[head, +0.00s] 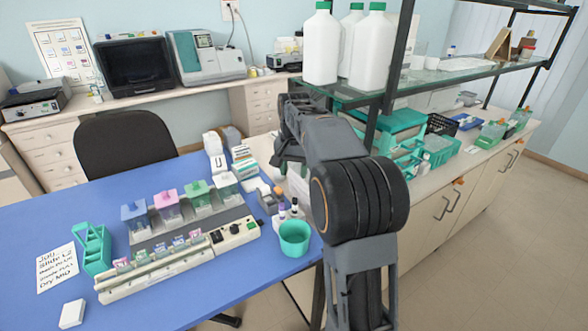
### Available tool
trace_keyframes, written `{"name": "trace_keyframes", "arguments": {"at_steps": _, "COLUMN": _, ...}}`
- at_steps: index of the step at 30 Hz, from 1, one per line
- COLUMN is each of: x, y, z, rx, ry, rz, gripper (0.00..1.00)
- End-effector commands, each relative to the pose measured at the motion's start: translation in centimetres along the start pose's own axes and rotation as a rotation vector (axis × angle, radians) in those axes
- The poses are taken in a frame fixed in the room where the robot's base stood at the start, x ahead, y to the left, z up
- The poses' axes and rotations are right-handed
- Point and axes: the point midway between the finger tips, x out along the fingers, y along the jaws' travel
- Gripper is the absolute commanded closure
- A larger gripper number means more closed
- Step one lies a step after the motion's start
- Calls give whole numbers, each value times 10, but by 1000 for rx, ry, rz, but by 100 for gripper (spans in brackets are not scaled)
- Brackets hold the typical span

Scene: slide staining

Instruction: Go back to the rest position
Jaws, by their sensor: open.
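My arm rises at the right of the blue table (30,225) and folds back toward the far side. My gripper (286,156) is the dark end of the arm beyond the table's far right corner, partly hidden by my own arm links. It is open, and I see nothing held in it. The staining station (165,278), a long pale tray with a control box, stands on the table to the left of my arm. Pink, green, blue and white-lidded jars (167,203) stand in a row behind it.
A teal cup (294,237) stands close to my arm at the table's right edge, with small bottles behind it. A teal rack (94,248) and a written sheet (57,268) lie at left. A glass shelf (440,78) with white bottles (373,45) overhangs at right. A black chair (125,150) stands behind.

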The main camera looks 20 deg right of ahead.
Motion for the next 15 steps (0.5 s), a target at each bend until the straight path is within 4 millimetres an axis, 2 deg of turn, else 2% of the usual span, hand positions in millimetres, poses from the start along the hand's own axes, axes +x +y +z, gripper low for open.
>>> {"name": "trace_keyframes", "arguments": {"at_steps": 9, "x": 0, "y": -2, "z": -3, "rx": -38, "ry": 18, "rz": -8, "gripper": 52}}
{"name": "trace_keyframes", "arguments": {"at_steps": 10, "x": 5, "y": -2, "z": -5, "rx": -65, "ry": 29, "rz": -13, "gripper": 52}}
{"name": "trace_keyframes", "arguments": {"at_steps": 12, "x": 28, "y": 0, "z": 0, "rx": -124, "ry": 20, "rz": -9, "gripper": 52}}
{"name": "trace_keyframes", "arguments": {"at_steps": 14, "x": 39, "y": 4, "z": 13, "rx": -178, "ry": 26, "rz": -11, "gripper": 52}}
{"name": "trace_keyframes", "arguments": {"at_steps": 15, "x": 44, "y": 6, "z": 25, "rx": -222, "ry": 36, "rz": -15, "gripper": 52}}
